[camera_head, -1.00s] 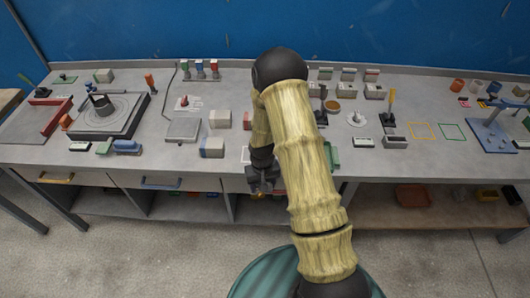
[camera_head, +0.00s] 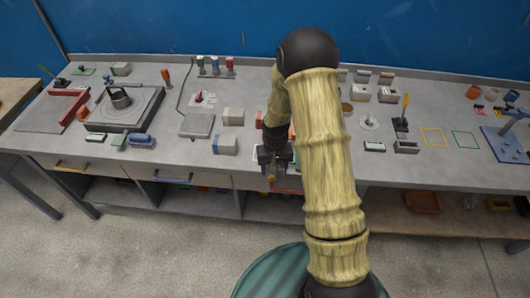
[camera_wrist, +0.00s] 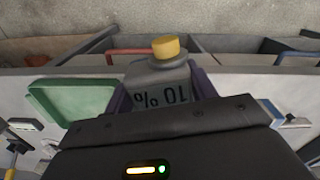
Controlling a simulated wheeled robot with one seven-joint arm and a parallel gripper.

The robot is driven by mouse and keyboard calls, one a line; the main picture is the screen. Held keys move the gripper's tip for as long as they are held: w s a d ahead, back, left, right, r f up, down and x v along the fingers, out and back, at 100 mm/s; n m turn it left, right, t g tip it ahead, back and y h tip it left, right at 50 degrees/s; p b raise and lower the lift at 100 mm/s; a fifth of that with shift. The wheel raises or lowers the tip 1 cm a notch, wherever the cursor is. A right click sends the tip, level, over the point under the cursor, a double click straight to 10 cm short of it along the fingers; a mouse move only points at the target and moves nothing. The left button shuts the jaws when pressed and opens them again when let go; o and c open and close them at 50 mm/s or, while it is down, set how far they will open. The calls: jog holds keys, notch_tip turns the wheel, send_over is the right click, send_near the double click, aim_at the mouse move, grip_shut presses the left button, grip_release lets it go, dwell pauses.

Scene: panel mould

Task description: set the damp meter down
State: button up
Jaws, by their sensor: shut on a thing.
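The damp meter is a grey block with a yellow cap and dark "% 0L" lettering. My gripper (camera_wrist: 160,88) is shut on the damp meter (camera_wrist: 158,73), with a dark jaw on each side of it in the wrist view. In the head view my gripper (camera_head: 275,160) is at the bench's front edge, and a small part of the meter (camera_head: 271,177) shows below it. I cannot tell the gap between meter and bench. My arm hides part of the bench behind the gripper.
A green tray (camera_wrist: 75,99) lies on the bench beside the meter in the wrist view. To the left on the bench (camera_head: 190,151) are a blue-ended block (camera_head: 225,145), a pale block (camera_head: 233,117) and a grey plate (camera_head: 197,126). Yellow and green outlines mark clear bench at right.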

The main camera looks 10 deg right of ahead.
notch_tip(320, 180, up, 16)
jog(key=m, duration=0.2)
jog(key=shift+s+f+m, duration=0.15)
jog(key=shift+f+m, duration=0.1)
jog(key=shift+m, duration=0.05)
